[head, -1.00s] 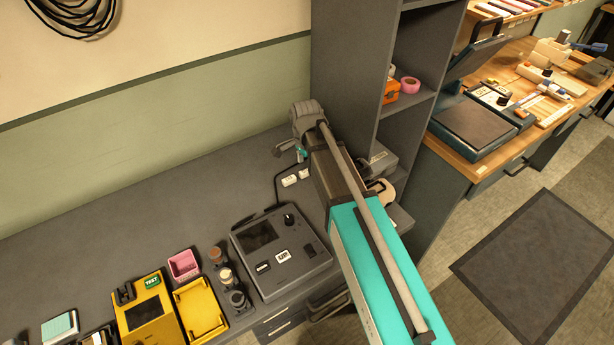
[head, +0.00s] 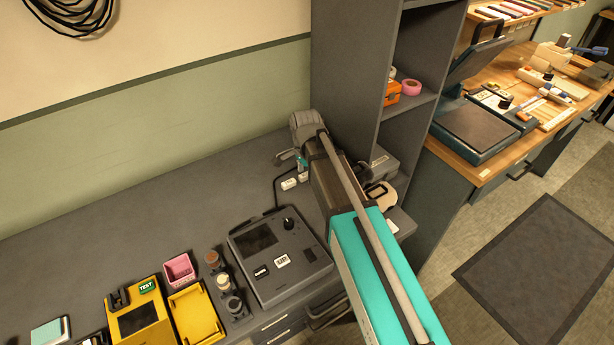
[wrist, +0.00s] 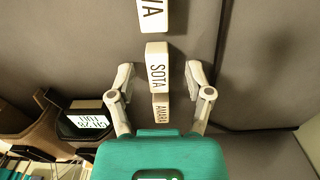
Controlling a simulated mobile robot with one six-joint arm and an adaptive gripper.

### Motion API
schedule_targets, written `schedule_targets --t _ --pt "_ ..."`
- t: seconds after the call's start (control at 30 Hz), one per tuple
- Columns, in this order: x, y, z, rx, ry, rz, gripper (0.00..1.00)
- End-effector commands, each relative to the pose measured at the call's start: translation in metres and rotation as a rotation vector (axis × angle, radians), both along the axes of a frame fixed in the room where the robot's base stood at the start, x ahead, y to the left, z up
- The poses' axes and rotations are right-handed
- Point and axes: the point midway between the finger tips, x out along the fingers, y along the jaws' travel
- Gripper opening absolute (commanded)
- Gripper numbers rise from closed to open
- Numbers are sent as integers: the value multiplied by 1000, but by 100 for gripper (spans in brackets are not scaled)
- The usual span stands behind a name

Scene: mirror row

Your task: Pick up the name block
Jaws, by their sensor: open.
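In the wrist view, white name blocks stand in a line on a grey surface. The block reading SOTA (wrist: 158,67) lies between my open fingers. The block reading AMARA (wrist: 161,110) is closer to my gripper body, also between the fingers. A third block (wrist: 153,14), its name cut off, is at the top edge. My gripper (wrist: 159,72) is open, with a finger on each side and gaps to the blocks. In the head view, my gripper (head: 301,162) is over the grey counter by the shelf, beside small white blocks (head: 289,184); their names are unreadable there.
A grey console (head: 280,258) sits on the counter, with a yellow tester (head: 140,318) and pink tray (head: 179,268) left of it. A tall grey shelf (head: 352,70) stands close to the arm's right.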

Motion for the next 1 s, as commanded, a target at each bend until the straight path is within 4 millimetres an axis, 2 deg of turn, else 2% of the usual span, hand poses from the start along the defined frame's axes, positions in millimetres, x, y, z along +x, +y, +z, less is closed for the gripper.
schedule_targets --t 0.07,0.37,0.77,1.0 --pt "0 0 0 0 0 0 62" --pt "0 0 0 0 0 0 6" --pt "0 1 1 0 0 1 5" --pt "0 1 8 0 0 1 5"
